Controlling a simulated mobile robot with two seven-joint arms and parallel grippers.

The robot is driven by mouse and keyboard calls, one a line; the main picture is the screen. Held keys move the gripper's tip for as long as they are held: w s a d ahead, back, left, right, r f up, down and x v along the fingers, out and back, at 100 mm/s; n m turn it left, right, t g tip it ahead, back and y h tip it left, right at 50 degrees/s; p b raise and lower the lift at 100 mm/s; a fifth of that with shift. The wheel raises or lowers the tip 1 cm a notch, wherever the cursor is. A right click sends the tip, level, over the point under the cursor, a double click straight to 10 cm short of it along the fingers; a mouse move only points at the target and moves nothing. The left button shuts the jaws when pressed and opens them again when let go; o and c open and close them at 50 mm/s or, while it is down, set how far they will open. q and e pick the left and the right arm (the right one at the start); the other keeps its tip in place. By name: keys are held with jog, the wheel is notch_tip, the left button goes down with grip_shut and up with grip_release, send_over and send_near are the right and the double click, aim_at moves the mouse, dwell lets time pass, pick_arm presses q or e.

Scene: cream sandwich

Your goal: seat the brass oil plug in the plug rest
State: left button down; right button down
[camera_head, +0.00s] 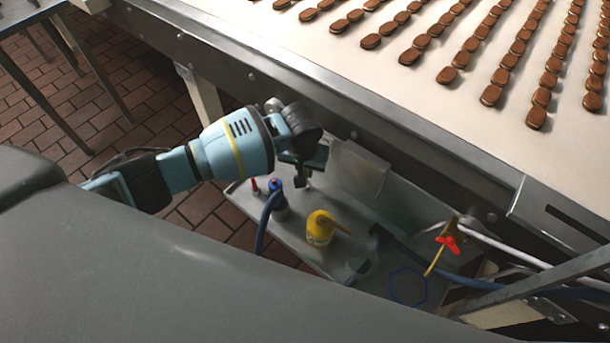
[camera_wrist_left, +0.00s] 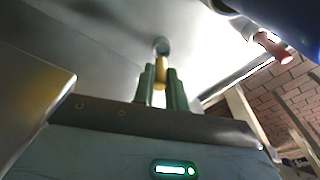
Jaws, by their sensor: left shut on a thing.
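My left gripper (camera_head: 302,179) reaches down over the grey metal tray (camera_head: 290,232) beside the conveyor. In the left wrist view its two green fingers (camera_wrist_left: 163,88) are shut on a small brass-yellow piece, which I take to be the brass oil plug (camera_wrist_left: 160,70). A grey rounded piece (camera_wrist_left: 161,46) shows just past the fingertips, in line with the plug; I cannot tell whether it is part of the plug or the plug rest. In the head view the plug is too small and hidden to make out. My right gripper is not in view.
A red-tipped item (camera_head: 255,187), a blue-topped fitting (camera_head: 277,199) with a hose and a yellow oil can (camera_head: 319,229) stand on the tray. A pale translucent bin (camera_head: 357,171) is right of the gripper. A red valve handle (camera_head: 449,243) is farther right. The conveyor frame (camera_head: 330,98) borders the tray.

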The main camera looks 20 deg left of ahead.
aim_at(304, 172)
pick_arm(q)
notch_tip(304, 172, down, 3)
jog(key=shift+f+b, duration=0.2)
jog(key=shift+b, duration=0.1)
jog(key=shift+f, duration=0.1)
jog(key=shift+f, duration=0.1)
jog(key=c, duration=1.4)
grip_release()
jog(key=shift+c, duration=0.2)
